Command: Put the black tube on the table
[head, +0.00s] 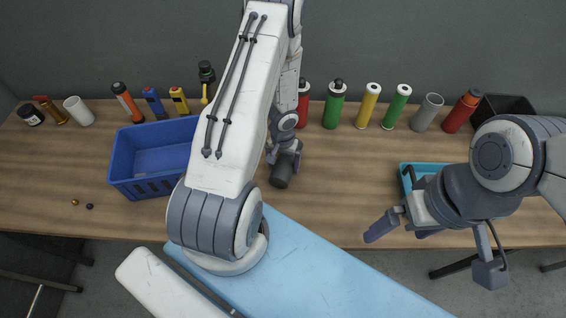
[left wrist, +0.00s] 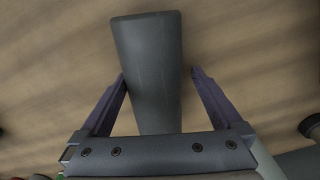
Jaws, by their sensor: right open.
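The black tube (head: 281,170) is a dark cylinder over the middle of the wooden table (head: 340,190). In the left wrist view, the tube (left wrist: 147,60) lies between the fingers of my left gripper (left wrist: 157,77). The left fingertip meets or overlaps its edge, while a narrow gap shows at the right fingertip, so the jaws look open around it. In the head view my left gripper (head: 284,157) is partly hidden by its wrist. Whether the tube touches the table is unclear. My right gripper (head: 402,232) is open and empty near the front edge at the right.
A blue basket (head: 150,187) stands left of my left arm. A teal tray (head: 405,178) is partly hidden behind my right gripper. Bottles and tubes, including a grey cup (head: 428,112), line the back. Table right of the tube is clear.

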